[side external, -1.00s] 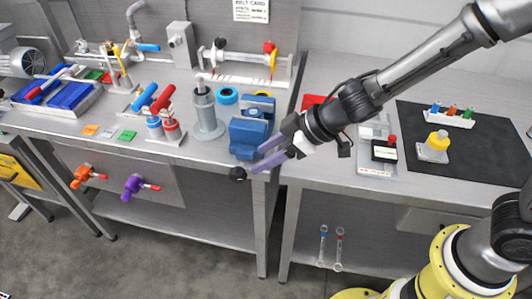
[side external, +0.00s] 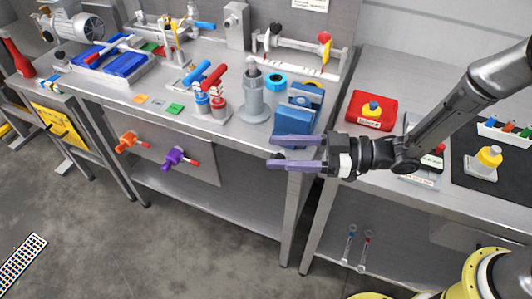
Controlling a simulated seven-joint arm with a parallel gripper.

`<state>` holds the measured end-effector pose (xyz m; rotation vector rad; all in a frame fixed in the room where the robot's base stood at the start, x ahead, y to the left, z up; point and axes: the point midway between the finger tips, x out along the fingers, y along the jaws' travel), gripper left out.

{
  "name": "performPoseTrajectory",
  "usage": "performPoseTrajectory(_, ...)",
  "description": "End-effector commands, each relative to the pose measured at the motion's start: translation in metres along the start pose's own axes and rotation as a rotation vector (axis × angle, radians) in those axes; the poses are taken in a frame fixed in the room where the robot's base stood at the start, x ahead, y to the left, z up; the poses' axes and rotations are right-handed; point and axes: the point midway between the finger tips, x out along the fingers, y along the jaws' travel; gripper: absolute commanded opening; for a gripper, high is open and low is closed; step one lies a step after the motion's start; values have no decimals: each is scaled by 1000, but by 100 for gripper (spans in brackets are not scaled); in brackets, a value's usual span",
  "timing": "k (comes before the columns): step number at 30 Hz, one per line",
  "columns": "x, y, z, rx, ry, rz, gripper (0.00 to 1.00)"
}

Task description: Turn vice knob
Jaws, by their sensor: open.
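The blue vice (side external: 297,122) is fixed at the front edge of the left bench. My gripper (side external: 270,152) has two pale purple fingers, spread apart with a gap between them. It points left, just below and in front of the vice, at the bench's front edge. The vice's black knob is not clearly visible now; the fingers lie over the place where it would show. I cannot tell whether the fingers touch it.
A grey cylinder (side external: 255,98) stands left of the vice, with a blue ring (side external: 275,81) behind it. Orange (side external: 128,142) and purple (side external: 174,157) valves are on the front panel.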

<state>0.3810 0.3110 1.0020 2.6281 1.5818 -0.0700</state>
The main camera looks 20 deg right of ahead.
Motion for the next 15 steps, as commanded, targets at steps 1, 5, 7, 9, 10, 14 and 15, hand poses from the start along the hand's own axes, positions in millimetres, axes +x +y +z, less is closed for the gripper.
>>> performPoseTrajectory(1, -9, 6, 12, -1, 45, 43, 57)
performPoseTrajectory(5, -37, 20, 38, -20, 131, 169, 57)
performPoseTrajectory(7, -51, 25, 54, -18, 143, 224, 57)
performPoseTrajectory(9, -64, 26, 70, 1, 131, 262, 57)
performPoseTrajectory(10, -68, 26, 77, 11, 122, 273, 57)
performPoseTrajectory(14, -79, 23, 99, 43, 79, 294, 57)
performPoseTrajectory(15, -81, 23, 103, 49, 71, 296, 57)
